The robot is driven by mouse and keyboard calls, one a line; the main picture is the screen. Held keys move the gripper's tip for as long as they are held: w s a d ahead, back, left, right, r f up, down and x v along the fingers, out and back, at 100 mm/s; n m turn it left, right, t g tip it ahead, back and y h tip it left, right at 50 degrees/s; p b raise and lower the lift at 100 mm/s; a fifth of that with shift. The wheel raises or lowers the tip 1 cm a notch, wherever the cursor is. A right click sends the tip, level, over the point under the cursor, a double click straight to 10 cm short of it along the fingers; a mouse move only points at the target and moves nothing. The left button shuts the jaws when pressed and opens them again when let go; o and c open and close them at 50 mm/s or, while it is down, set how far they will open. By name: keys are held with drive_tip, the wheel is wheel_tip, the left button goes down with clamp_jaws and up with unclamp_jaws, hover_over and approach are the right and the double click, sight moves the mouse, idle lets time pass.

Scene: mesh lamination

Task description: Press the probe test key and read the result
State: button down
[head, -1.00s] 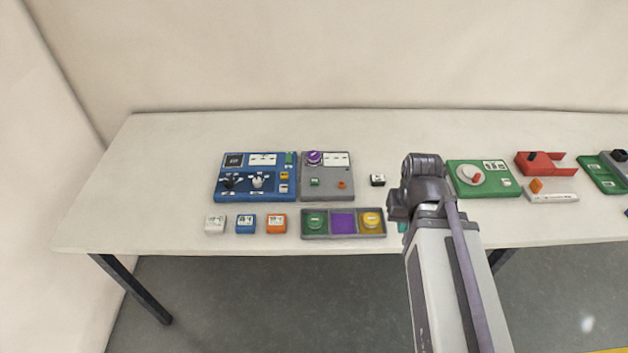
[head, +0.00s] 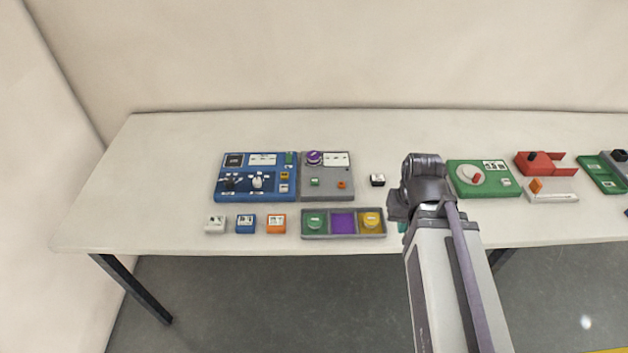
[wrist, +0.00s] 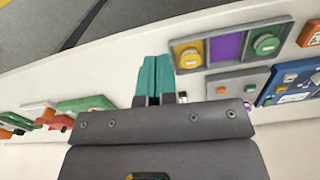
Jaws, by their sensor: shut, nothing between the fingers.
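My gripper (wrist: 155,78) shows in the wrist view as two teal fingers pressed together with nothing between them. In the head view my arm hides most of it. A blue panel (head: 219,190) at the left of the table carries a dark screen, a white label, knobs and small yellow and white keys; it shows partly at the right of the wrist view (wrist: 268,98). A grey panel (head: 330,190) adjoins it, with a purple dial, a green key (head: 315,182) and an orange key (head: 342,184). I cannot tell which is the probe test key. The labels are too small to read.
A small black-and-white block (head: 377,180) lies between the grey panel and my arm. A three-part tray (head: 343,237) and white (head: 215,225), blue (head: 246,224) and orange (head: 277,224) blocks lie in front. A green panel (head: 484,190) and a red holder (head: 540,165) are right.

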drive_tip(key=n+t+h+b, duration=0.2)
drive_tip(key=n+t+b, duration=0.4)
drive_tip(key=t, duration=0.3)
hover_over(313, 181)
drive_tip(key=shift+w+f, duration=0.1)
drive_tip(key=shift+f, duration=0.25)
drive_tip(key=shift+f, duration=0.1)
wheel_tip(313, 181, down, 9)
drive_tip(key=b, duration=0.9)
